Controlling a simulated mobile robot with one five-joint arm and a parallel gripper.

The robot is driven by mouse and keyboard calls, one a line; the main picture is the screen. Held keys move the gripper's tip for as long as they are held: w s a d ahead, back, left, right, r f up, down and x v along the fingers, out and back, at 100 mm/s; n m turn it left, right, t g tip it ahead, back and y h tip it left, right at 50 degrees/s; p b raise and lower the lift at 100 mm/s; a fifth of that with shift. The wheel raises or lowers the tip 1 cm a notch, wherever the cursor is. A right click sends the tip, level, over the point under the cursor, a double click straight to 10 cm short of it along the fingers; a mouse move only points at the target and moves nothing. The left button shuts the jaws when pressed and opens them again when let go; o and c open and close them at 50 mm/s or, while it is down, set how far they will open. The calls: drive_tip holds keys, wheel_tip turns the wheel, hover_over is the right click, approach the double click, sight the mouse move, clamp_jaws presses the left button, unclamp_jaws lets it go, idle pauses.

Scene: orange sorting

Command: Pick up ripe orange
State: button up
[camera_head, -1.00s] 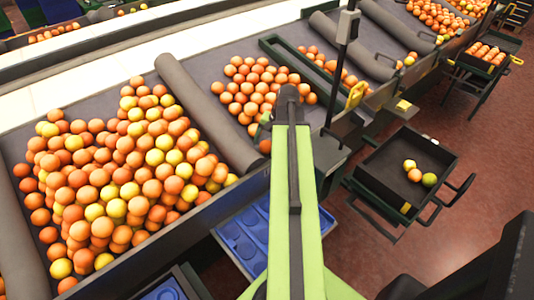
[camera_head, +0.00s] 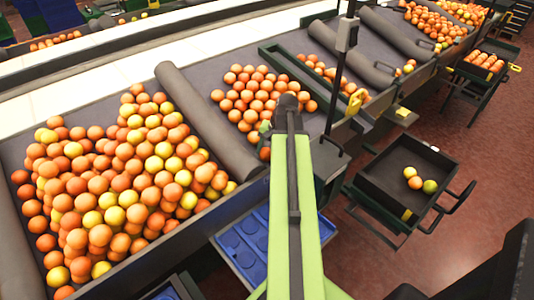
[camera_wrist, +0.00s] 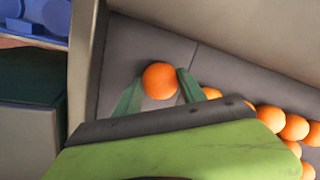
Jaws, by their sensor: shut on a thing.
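In the wrist view, my gripper (camera_wrist: 160,88) is shut on a ripe orange (camera_wrist: 160,78), with one green finger on each side of it. The orange is round and evenly orange-coloured, over the grey bed of the sorting bin (camera_wrist: 118,62). I cannot tell whether it still touches the bed. In the head view, my green arm reaches to the near edge of the middle pile of oranges (camera_head: 262,90), and the arm's end hides most of the gripper and the held fruit. More oranges (camera_wrist: 292,126) lie at the right of the wrist view.
A large mixed pile of orange and yellow fruit (camera_head: 125,185) fills the left bin, behind a grey roller divider (camera_head: 205,120). A black tray (camera_head: 380,172) with a few fruits stands at the right. A blue moulded tray (camera_head: 250,240) lies below my arm.

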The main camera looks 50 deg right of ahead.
sight(267, 150)
wheel_tip(267, 150, up, 10)
drive_tip(key=p, duration=1)
drive_tip(key=shift+r, duration=0.1)
